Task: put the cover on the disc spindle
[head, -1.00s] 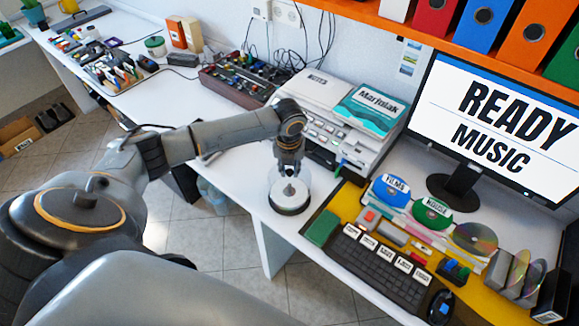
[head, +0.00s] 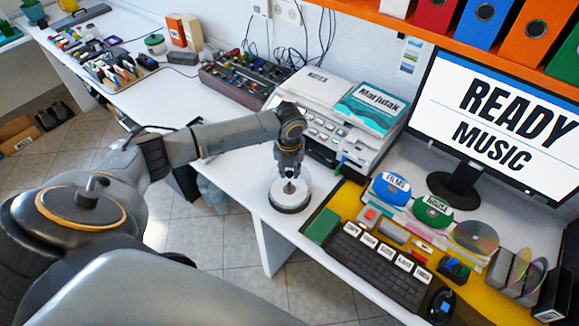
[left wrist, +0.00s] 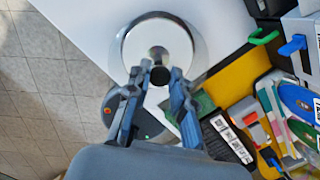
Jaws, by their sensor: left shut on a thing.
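The clear round cover (head: 303,187) is in the head view at the front edge of the white desk, around the disc spindle. The spindle's dark round base (head: 290,208) stands on the desk with pale discs above it. My left gripper (head: 290,177) points down from above, shut on the top of the cover. In the left wrist view, my left gripper (left wrist: 161,76) closes at a dark knob, and the cover's clear rim (left wrist: 200,45) surrounds a silver disc. Whether the cover touches the base is hard to tell. My right gripper is not in view.
A printer (head: 335,115) stands behind the spindle. To the right are a yellow mat (head: 345,196) with a keyboard (head: 378,264), disc stacks and a monitor (head: 490,125). A tray of small parts (head: 240,82) is at the back left. Bare desk lies left of the spindle.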

